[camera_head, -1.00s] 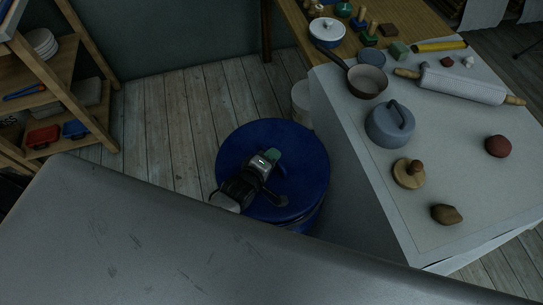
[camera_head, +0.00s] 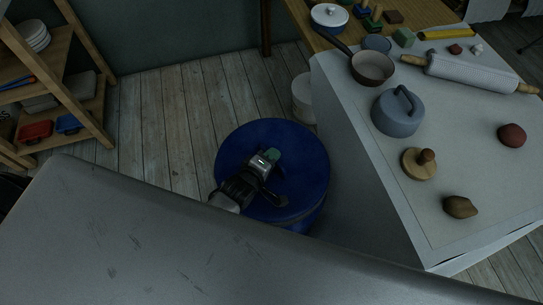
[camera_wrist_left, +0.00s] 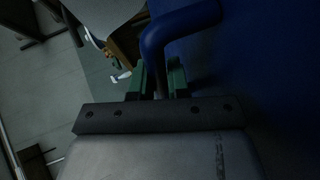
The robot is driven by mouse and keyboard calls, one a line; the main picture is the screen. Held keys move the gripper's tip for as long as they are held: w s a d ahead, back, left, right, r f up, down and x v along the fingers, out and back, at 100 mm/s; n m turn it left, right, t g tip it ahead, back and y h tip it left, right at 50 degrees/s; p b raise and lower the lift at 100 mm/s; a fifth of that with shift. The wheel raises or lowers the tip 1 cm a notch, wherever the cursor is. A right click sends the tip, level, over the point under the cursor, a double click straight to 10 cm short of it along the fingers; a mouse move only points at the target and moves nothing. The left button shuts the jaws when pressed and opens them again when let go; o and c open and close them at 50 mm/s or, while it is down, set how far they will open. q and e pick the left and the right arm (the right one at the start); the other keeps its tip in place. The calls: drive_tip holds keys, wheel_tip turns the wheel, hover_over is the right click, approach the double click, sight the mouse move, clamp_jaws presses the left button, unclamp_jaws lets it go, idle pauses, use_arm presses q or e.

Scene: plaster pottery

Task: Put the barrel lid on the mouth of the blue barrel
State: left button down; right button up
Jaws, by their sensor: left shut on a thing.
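The round blue barrel lid (camera_head: 235,145) lies roughly level in the middle of the head view. My left gripper (camera_head: 273,157) is over its top and shut on its handle. In the left wrist view the bent blue handle (camera_wrist_left: 178,30) passes between the green finger pads of my left gripper (camera_wrist_left: 163,80). Part of the blue barrel (camera_head: 303,227) shows under the lid's lower right edge. The lid hides its mouth, so I cannot tell whether the lid touches it. My right gripper is not in view.
A pale table (camera_head: 440,215) stands close on the right, with a grey lidded pot (camera_head: 397,112), a pan (camera_head: 373,67) and a rolling pin (camera_head: 470,75). A white bucket (camera_head: 305,92) stands behind the lid. Shelves (camera_head: 60,60) are at left; wooden floor (camera_head: 165,115) lies between.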

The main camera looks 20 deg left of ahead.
use_arm(q)
drive_tip(key=shift+f+b, duration=0.45)
drive_tip(key=shift+f, duration=0.05)
drive_tip(key=c, duration=1)
unclamp_jaws()
drive_tip(key=shift+s+f, duration=0.1)
drive_tip(key=shift+f, duration=0.05)
drive_tip(key=p+v, duration=0.1)
drive_tip(key=v, duration=0.9)
drive_tip(key=shift+s+a+r, duration=0.15)
drive_tip(key=shift+s+r, duration=0.1)
drive_tip(key=shift+r, duration=0.05)
